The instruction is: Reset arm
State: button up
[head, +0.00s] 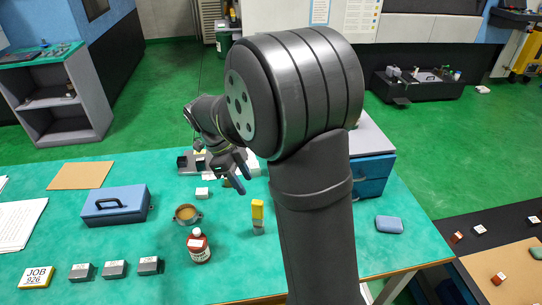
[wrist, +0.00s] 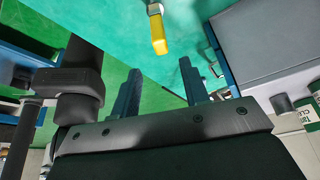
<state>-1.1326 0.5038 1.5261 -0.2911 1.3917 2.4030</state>
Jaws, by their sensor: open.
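My gripper (head: 240,170) is open above the green-topped table (head: 110,235), with my arm rising from the front of the picture. In the wrist view my gripper's two fingers (wrist: 160,92) stand apart with nothing between them. A yellow-topped object (head: 257,211) stands upright on the table, apart from the gripper; it also shows in the wrist view (wrist: 159,35), beyond the fingertips.
A brown bottle (head: 198,246), a cup (head: 187,213), a blue box (head: 116,204) and several grey blocks (head: 115,269) stand on the left. A blue drawer unit (head: 373,175) stands behind my arm. A blue case (head: 389,224) lies at right. Some table is bare between them.

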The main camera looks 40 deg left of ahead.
aim_at(256, 202)
jog(key=x, duration=1.1)
jog(key=shift+d+f, duration=0.15)
jog(key=shift+f, duration=0.15)
jog(key=shift+r, duration=1.75)
jog(key=shift+f, duration=0.1)
